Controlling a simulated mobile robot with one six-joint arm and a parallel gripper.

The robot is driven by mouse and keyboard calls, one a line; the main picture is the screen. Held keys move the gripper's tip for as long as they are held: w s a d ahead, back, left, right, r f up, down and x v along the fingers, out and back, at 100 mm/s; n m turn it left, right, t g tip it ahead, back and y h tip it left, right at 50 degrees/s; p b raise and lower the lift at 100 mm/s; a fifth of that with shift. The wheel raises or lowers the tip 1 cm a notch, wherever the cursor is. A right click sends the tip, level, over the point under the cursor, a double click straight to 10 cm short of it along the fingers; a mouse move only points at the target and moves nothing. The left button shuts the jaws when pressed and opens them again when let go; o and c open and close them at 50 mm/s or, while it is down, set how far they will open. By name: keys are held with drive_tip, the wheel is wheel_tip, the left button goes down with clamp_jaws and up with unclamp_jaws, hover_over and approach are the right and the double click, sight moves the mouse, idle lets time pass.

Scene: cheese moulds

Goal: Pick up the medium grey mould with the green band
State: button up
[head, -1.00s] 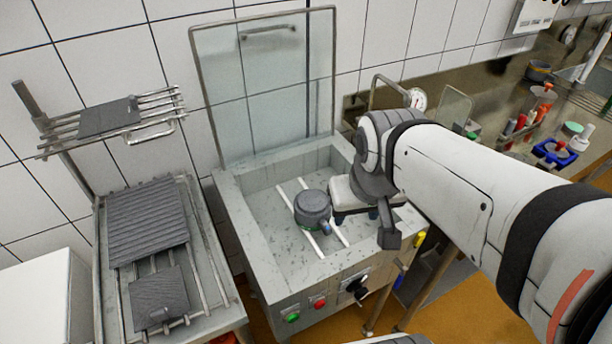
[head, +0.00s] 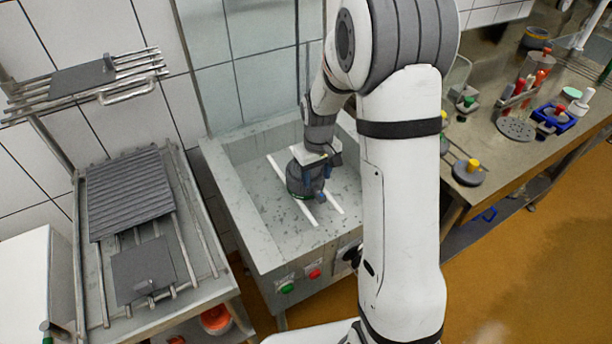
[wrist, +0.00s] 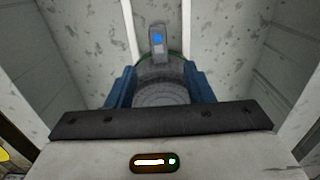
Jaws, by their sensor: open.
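The grey round mould (head: 297,182) stands upright in the open steel vat (head: 222,181), on light rails. A thin strip of green shows low on its side. In the wrist view the mould (wrist: 160,97) shows its ridged round top, a green edge at the far side and a grey tab with a blue square. My gripper (wrist: 160,84) is open, with one blue finger on each side of the mould. Whether the fingers touch it I cannot tell. In the head view my gripper (head: 318,176) covers the mould's right part.
The vat walls stand around the mould, with free floor between. At left are a rack with a ribbed grey mat (head: 130,192) and a flat grey plate (head: 143,270). At right, a bench holds a yellow-knobbed grey disc (head: 469,173) and a blue holder (head: 554,116).

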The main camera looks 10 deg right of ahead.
sight(317, 189)
wheel_tip(317, 189, down, 8)
drive_tip(key=shift+r+p, duration=0.15)
drive_tip(key=shift+p, duration=0.25)
drive_tip(key=shift+c, duration=0.5)
clamp_jaws()
